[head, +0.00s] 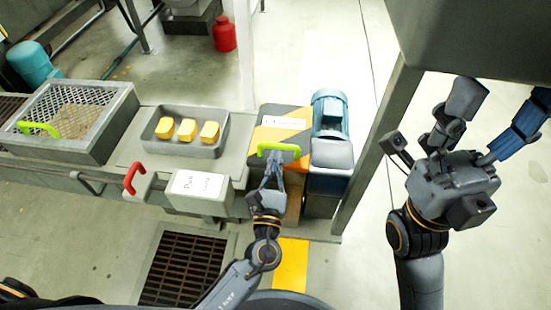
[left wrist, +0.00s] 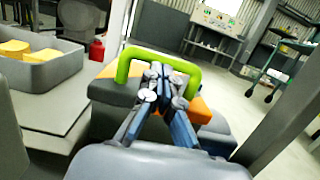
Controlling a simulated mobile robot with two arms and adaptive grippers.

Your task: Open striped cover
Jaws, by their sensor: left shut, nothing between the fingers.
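The striped cover (head: 292,135), orange and dark with a white label, sits closed-looking at the right end of the machine. Its bright green handle (head: 278,148) arches over the near side. In the left wrist view the green handle (left wrist: 127,66) spans just beyond my fingers, with orange parts of the cover (left wrist: 197,108) around it. My left gripper (head: 273,165) is shut and empty at the handle; its fingertips (left wrist: 160,75) overlap the handle bar in the picture, and contact is unclear. My right gripper (head: 500,105) is raised at the right, fingers spread, away from the cover.
A blue motor (head: 330,110) stands right behind the cover. A grey post (head: 375,150) rises to its right. Left are a tray (head: 160,135) with yellow blocks, a mesh-topped bin (head: 115,140), a red handle (head: 134,178) and a labelled box (head: 200,195). A floor grate (head: 180,265) lies in front.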

